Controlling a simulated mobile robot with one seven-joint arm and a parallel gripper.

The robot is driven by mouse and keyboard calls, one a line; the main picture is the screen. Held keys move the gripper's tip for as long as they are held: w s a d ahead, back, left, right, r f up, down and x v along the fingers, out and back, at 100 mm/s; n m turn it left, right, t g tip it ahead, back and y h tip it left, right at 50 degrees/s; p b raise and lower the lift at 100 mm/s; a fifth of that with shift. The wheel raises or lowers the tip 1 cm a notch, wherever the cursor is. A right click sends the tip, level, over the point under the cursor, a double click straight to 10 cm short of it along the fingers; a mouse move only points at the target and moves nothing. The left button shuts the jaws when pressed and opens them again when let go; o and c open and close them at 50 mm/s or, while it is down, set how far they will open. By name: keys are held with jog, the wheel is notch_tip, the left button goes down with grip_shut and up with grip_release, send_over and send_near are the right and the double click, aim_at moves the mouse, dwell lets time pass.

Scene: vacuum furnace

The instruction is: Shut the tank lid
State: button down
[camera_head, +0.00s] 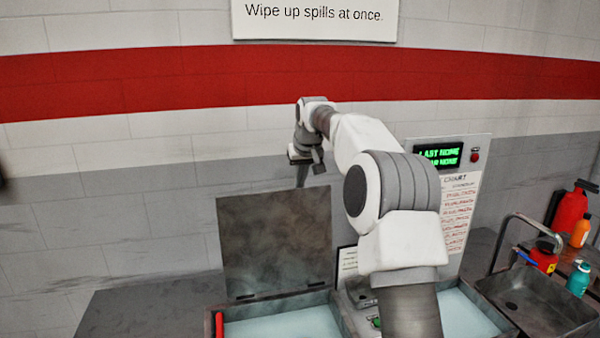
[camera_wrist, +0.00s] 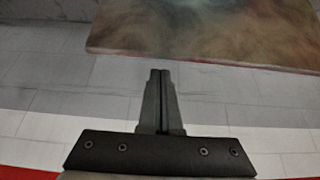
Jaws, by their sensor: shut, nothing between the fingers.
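The tank lid (camera_head: 275,240) is a dark, stained square plate. It stands upright, hinged at its lower edge at the back of the left tank (camera_head: 280,325), which holds pale blue liquid and is open. My gripper (camera_head: 301,184) is at the lid's top edge, towards its right side, with its fingers pointing down. In the wrist view my gripper (camera_wrist: 161,75) is shut and empty, and the lid (camera_wrist: 215,30) lies beyond the fingertips.
A control panel (camera_head: 450,165) with a green display stands right of the lid, partly behind my arm. A second tank (camera_head: 465,310), a sink (camera_head: 540,305) and several bottles are at the right. The counter (camera_head: 140,310) left of the tank is clear. A wall is behind.

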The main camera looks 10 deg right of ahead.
jog(key=shift+s+r, duration=0.2)
jog(key=shift+s, duration=1)
jog(key=shift+s+f+b, duration=0.1)
jog(key=shift+b, duration=0.2)
